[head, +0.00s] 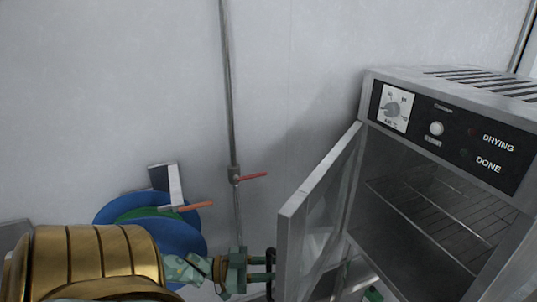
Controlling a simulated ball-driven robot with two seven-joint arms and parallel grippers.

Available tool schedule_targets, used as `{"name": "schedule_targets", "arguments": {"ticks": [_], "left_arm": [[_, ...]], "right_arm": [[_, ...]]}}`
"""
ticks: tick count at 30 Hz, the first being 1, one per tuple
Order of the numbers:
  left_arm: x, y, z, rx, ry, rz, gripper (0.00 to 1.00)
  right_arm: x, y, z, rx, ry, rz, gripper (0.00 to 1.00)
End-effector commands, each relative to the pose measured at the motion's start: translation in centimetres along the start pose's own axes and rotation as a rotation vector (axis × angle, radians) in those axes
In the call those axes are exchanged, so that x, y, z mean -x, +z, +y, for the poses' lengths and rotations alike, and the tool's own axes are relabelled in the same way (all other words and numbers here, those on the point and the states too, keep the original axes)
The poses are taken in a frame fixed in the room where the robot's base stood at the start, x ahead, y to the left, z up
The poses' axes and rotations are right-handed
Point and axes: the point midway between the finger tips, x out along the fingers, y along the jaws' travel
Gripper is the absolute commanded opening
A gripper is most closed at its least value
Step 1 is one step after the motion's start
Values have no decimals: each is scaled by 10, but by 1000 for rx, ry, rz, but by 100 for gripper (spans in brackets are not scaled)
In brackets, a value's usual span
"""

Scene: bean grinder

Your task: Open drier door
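The drier (437,190) stands at the right, with a dial and the words DRYING and DONE on its black panel. Its glazed, grey-framed door (296,226) stands wide open toward the left, showing wire racks (442,205) inside. My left gripper (262,269), at the end of the gold arm, is at the black door handle (271,272) on the door's outer face. Its fingertips meet the handle, but whether they are closed on it is unclear. My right gripper cannot be made out. A small green piece (373,293) below the drier is too cut off to identify.
A blue round container (187,236) with green inside lies behind my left arm, with an orange-handled tool (194,207) over it. A vertical pipe (229,100) with a red-handled valve (250,176) runs along the grey wall, left of the door.

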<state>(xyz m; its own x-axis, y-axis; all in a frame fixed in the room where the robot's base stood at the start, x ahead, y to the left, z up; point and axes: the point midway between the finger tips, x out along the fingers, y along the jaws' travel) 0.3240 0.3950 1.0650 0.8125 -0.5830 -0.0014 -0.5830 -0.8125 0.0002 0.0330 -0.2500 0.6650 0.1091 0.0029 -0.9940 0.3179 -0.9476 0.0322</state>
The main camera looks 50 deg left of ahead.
Motion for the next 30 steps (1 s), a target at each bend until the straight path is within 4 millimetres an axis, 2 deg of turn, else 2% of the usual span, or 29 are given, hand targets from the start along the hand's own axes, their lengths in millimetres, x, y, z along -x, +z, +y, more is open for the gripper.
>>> {"name": "schedule_targets", "arguments": {"ticks": [5,7,15,21,24,30], "left_arm": [[1,-18,0,-1,2,-2,32],[1,-34,0,0,2,-2,32],[4,-96,53,7,4,0,32],[8,-115,101,6,0,1,32],[9,-122,119,4,0,0,32],[9,-129,138,1,0,-1,32]], "right_arm": [[8,0,3,1,4,0,36],[15,-1,4,0,5,1,36],[50,-6,7,-1,8,4,36],[57,-10,7,-1,8,8,36],[60,-7,6,-1,7,4,36],[61,-6,6,-1,6,3,36]]}}
